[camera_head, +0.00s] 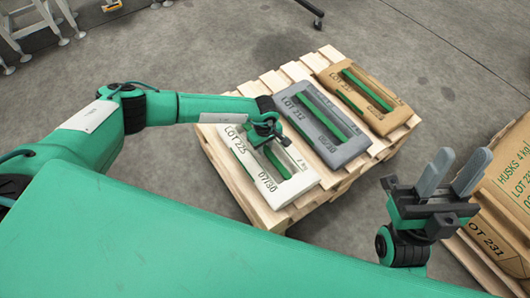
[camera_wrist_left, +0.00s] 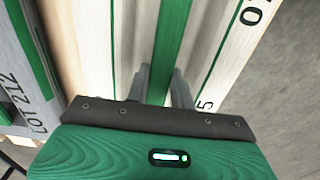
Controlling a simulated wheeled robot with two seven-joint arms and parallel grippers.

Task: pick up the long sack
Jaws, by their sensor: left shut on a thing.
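A white sack marked LOT 225 (camera_head: 292,187) lies flat at the near left end of a wooden pallet, with a green strip along its middle. My left gripper (camera_head: 268,143) is over this sack from above. In the left wrist view, the fingers of my left gripper (camera_wrist_left: 160,85) are on both sides of the green strip (camera_wrist_left: 173,40), shut on it. The sack appears to rest on the pallet; any lift cannot be told. My right gripper (camera_head: 454,173) is open and empty, its fingers pointing up, right of the pallet.
A grey sack (camera_head: 351,149) and a brown sack (camera_head: 381,124), each with a green strip, lie beside the white one on the pallet (camera_head: 225,172). Cardboard-coloured sacks marked HUSKS (camera_head: 515,175) are stacked at right.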

